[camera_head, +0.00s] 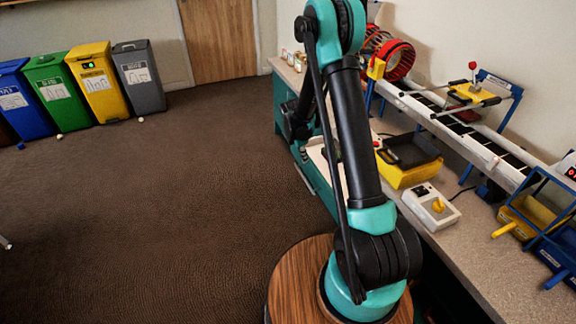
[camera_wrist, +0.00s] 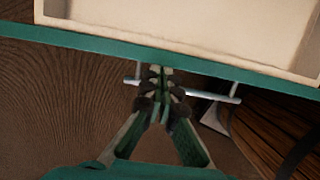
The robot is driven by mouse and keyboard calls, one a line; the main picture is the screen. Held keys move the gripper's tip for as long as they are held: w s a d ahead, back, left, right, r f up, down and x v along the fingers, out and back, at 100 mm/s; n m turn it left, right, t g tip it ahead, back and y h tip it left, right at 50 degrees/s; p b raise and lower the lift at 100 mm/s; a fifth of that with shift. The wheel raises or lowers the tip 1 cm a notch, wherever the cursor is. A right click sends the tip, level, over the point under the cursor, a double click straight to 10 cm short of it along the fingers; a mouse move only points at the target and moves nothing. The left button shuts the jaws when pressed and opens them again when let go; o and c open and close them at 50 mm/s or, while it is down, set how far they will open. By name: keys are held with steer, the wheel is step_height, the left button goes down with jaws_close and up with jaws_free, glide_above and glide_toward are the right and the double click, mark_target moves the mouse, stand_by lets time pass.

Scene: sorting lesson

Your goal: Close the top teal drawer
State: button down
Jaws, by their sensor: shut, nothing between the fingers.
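The top teal drawer stands open. In the wrist view its teal front edge (camera_wrist: 90,47) crosses the picture, with the pale, empty-looking inside (camera_wrist: 200,22) beyond it. Its silver bar handle (camera_wrist: 215,96) runs along the outer side of the front. My gripper (camera_wrist: 161,72) is shut and empty, its fingertips at the drawer front and overlapping the middle of the handle. I cannot tell whether they touch. In the head view my arm hides most of the drawer; a pale strip of its inside (camera_head: 317,156) shows, and the fingers are hidden.
A counter (camera_head: 466,232) runs along the right, carrying a conveyor (camera_head: 465,130), a yellow tray (camera_head: 408,172) and a white control box (camera_head: 431,206). My round wooden-looking base top is close to the drawer. Several coloured bins (camera_head: 97,85) stand far left. The brown floor (camera_head: 170,210) between is clear.

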steer(key=w+d, duration=0.1)
steer(key=d, duration=0.3)
steer(key=w+d, duration=0.2)
steer(key=d, duration=0.2)
steer(key=w+d, duration=0.1)
steer(key=d, duration=0.4)
steer(key=shift+w+d, duration=0.1)
steer(key=shift+w, duration=0.05)
